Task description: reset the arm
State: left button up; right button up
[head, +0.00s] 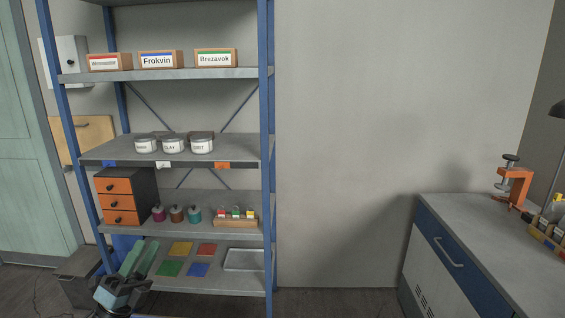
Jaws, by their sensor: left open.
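My left gripper (139,258) is low at the left of the head view, in front of the bottom of the shelf rack (269,150). Its two pale teal fingers point up and stand apart, with nothing seen between them. It overlaps the left end of the lowest shelf in the picture; I cannot tell how far in front of it it is. My right gripper is not in view.
The lowest shelf holds coloured squares, such as the green one (169,268), and a grey tray (243,260). Above are an orange drawer unit (119,202), small jars, white tubs and labelled boxes. A bench (465,232) with an orange clamp (513,184) stands right. Between is bare wall.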

pick_arm(q)
jog(key=w+a+f+n+g+y, duration=0.3)
jog(key=w+a+f+n+y, duration=0.15)
jog(key=f+n+y, duration=0.75)
jog(key=w+a+f+n+g+y, duration=0.35)
jog(key=a+f+n+y, duration=0.3)
jog(key=n, duration=0.95)
jog(key=s+d+f+g+h, duration=0.1)
jog(key=s+d+f, duration=0.5)
jog(key=s+f, duration=0.3)
jog(key=s+d+f+g+h, duration=0.1)
jog(key=s+d+f+g, duration=0.1)
jog(key=s+d+f, duration=0.5)
jog(key=s+d+f+g, duration=0.1)
jog(key=s+d+f, duration=0.1)
jog(key=s, duration=1.2)
jog(key=s+d+f+g+h, duration=0.1)
jog(key=s+d, duration=0.3)
jog(key=s, duration=1.1)
jog(key=shift+s+d+f+n+g, duration=0.25)
jog(key=shift+f+g, duration=0.2)
jog(key=shift+f, duration=0.35)
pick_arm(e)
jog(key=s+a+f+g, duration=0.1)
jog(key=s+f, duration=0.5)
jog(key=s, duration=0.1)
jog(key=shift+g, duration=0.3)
